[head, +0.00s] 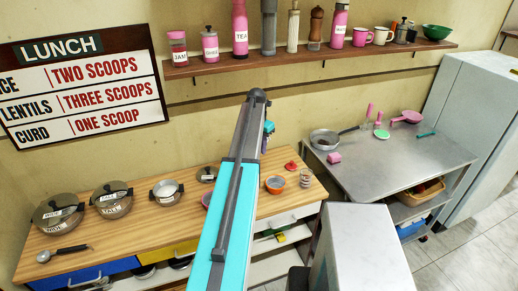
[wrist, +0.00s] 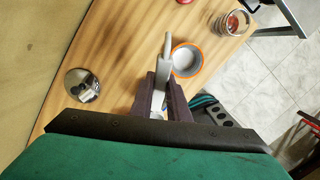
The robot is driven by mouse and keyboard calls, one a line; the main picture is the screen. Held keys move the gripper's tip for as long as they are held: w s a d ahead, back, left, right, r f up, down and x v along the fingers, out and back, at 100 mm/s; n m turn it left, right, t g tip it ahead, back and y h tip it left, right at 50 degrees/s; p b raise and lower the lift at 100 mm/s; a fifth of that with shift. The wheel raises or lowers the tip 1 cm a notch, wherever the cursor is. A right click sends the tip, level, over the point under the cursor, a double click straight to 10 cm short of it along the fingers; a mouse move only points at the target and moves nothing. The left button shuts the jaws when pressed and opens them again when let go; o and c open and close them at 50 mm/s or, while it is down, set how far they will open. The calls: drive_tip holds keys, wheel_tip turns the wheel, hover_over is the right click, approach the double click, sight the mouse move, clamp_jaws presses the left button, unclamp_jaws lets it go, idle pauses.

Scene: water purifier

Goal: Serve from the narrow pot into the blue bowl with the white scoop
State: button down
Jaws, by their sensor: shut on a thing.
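My gripper (wrist: 163,86) is shut on a pale grey-white scoop (wrist: 166,57), seen in the wrist view. The same bowl (head: 275,185) seems to stand on the wooden counter in the head view, right of my arm. My arm hides the gripper's fingers and the scoop there.
Two lidded steel pots (head: 57,214) (head: 112,200) and a ladle (head: 64,253) are at the counter's (head: 145,228) left. A glass jar (head: 306,177) stands right of the bowl. A steel table (head: 390,160) with a pan (head: 325,139) is at the right. A shelf (head: 270,70) runs above.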

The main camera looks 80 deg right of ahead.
drive_tip(key=shift+s+d+y, duration=0.15)
drive_tip(key=shift+d+y, duration=0.1)
drive_tip(key=shift+y, duration=0.05)
idle(0.4)
